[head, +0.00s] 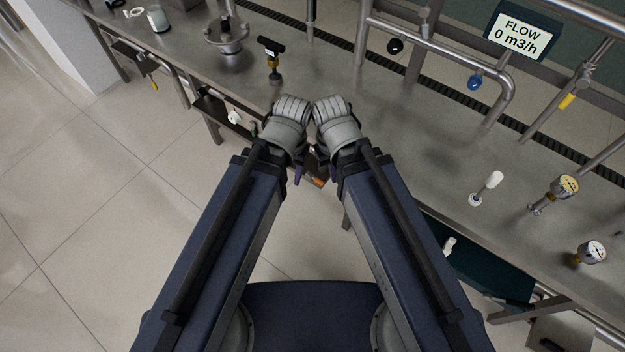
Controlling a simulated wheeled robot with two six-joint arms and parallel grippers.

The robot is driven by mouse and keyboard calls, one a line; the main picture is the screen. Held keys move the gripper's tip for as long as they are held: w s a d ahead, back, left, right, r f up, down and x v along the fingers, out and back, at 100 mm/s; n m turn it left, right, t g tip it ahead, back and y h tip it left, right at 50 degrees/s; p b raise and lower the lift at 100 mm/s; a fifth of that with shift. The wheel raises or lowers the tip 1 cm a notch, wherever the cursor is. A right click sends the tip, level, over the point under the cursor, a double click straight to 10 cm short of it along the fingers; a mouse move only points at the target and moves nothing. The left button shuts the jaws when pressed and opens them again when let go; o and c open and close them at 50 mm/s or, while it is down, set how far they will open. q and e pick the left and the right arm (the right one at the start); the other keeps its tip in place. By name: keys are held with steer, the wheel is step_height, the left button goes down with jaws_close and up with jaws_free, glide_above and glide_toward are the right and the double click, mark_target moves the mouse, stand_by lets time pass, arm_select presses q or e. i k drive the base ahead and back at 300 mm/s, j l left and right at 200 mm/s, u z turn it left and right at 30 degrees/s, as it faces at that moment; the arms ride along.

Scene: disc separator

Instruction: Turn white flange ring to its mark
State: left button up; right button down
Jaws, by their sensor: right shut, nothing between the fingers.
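I cannot clearly pick out the white flange ring. A white-handled fitting with a round base (476,198) stands on the right of the steel bench, and a small white round part (235,117) shows at the bench's front edge on the left. I cannot tell whether either is the ring. My two arms come in from below, with their wrists side by side at the bench's front edge. My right gripper (320,152) is mostly hidden under its wrist, shut and empty, apart from both white parts. My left gripper (298,172) is mostly hidden too, its opening unclear.
Pipes and a flow display (521,32) stand behind. The bench middle is fairly clear. Tiled floor (90,200) lies open at left.

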mark_target(233, 117)
steer(key=j+z, duration=0.2)
steer(key=z, duration=0.3)
steer(key=j+z, duration=0.25)
steer(key=z, duration=0.2)
steer(key=j+z, duration=0.2)
steer(key=z, duration=0.3)
steer(key=k+j+z, duration=0.25)
steer(key=j, duration=0.45)
steer(key=k+j+z, duration=0.25)
steer(key=k+j, duration=0.2)
steer(key=j, duration=0.15)
steer(key=k+j+z, duration=0.25)
steer(key=k+j, duration=0.15)
steer(key=j, duration=0.15)
steer(key=k+j, duration=0.55)
steer(key=j, duration=0.15)
